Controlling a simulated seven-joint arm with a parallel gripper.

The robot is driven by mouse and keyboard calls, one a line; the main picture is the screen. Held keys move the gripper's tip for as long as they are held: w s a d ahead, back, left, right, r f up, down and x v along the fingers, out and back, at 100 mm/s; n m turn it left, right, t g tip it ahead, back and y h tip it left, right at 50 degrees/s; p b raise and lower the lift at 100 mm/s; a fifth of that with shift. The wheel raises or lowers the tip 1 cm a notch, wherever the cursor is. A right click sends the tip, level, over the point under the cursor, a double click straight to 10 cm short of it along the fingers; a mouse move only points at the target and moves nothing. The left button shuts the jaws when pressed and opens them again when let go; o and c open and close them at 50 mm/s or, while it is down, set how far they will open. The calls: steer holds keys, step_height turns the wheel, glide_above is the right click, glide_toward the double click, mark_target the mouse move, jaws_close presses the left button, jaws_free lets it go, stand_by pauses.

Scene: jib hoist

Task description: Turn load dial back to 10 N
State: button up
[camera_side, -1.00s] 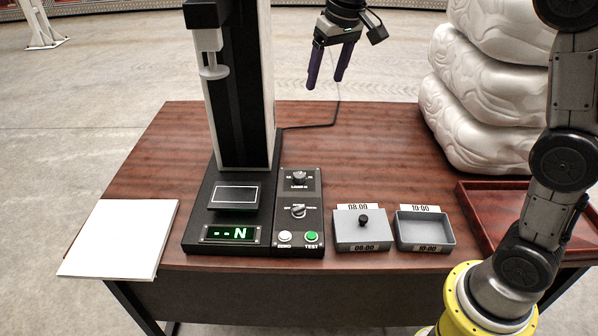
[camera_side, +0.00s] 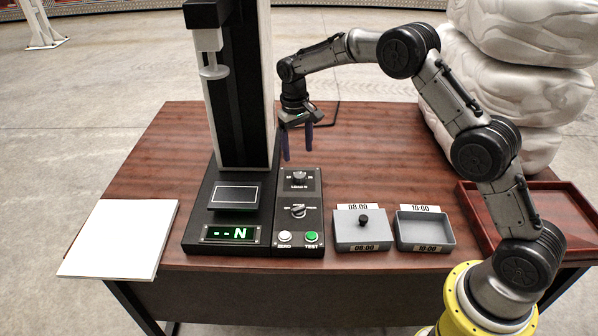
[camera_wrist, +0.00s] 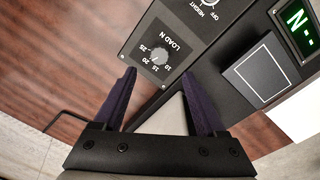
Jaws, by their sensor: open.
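My gripper (camera_side: 297,156) is open and empty, with dark purple fingers pointing down just behind and above the dial. In the wrist view my gripper (camera_wrist: 158,71) has its fingertips to either side of the dial's line, with the dial slightly beyond them.
The tester's tall column (camera_side: 238,90) stands close left of my gripper. Its display (camera_side: 230,234) reads "--N". A second knob (camera_side: 298,211), a white button (camera_side: 285,236) and a green button (camera_side: 312,237) are in front. Two grey boxes, one lidded (camera_side: 363,230), one open (camera_side: 424,234), stand right.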

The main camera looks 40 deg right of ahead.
mark_target(299, 175)
steer(key=f, duration=0.8)
steer(key=shift+d+f, duration=0.25)
steer(key=shift+f, duration=0.15)
jaws_close()
